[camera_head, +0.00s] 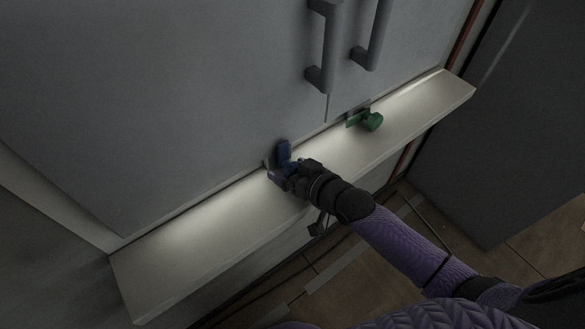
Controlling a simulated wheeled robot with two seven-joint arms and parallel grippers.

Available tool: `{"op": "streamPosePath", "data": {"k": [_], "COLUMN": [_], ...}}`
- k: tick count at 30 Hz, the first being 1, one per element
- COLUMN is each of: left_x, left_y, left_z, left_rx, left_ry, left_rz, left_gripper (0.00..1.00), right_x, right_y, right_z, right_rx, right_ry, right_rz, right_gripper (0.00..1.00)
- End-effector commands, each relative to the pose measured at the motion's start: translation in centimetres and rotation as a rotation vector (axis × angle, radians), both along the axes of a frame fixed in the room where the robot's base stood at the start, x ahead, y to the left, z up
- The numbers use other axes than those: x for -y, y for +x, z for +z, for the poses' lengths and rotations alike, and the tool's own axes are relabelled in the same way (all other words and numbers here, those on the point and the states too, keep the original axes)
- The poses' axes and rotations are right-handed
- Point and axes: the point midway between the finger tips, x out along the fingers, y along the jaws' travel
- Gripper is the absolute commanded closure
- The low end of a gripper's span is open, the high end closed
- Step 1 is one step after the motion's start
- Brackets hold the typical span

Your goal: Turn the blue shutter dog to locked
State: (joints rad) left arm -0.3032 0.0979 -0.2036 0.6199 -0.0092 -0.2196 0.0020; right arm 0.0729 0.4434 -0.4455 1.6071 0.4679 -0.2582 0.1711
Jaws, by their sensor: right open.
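The blue shutter dog (284,151) sits at the bottom edge of the grey shutter doors, just above the pale ledge. Its upper part stands upright; its lower part is largely hidden by my gripper. My right gripper (276,170) is at the blue dog, with its open fingers close to it. I cannot tell whether the fingers touch it. My right arm comes in from the lower right. My left gripper is not in view.
A green shutter dog (372,121) sits to the right along the same ledge (205,235). Two grey door handles (329,50) (375,38) stick out above. A dark panel (490,130) stands at the right. The ledge left of the blue dog is clear.

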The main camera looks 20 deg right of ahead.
Motion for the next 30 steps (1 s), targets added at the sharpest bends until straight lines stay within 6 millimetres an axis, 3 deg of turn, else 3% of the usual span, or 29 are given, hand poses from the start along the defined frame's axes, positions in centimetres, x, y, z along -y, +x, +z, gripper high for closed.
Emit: {"op": "streamPosePath", "data": {"k": [5, 16, 30], "left_x": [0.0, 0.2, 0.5], "left_y": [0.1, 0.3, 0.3], "left_z": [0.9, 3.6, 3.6], "left_rx": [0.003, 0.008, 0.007], "left_ry": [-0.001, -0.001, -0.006], "left_rz": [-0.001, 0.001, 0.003], "left_gripper": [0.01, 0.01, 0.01], "right_x": [0.6, 3.6, 3.9], "right_y": [-1.4, -7.8, -8.3], "right_z": [0.8, 3.6, 3.7], "right_rx": [-0.001, -0.001, 0.0], "right_ry": [-0.002, -0.002, 0.0], "right_rz": [0.001, 0.0, 0.0], "right_gripper": [0.01, 0.01, 0.01]}}
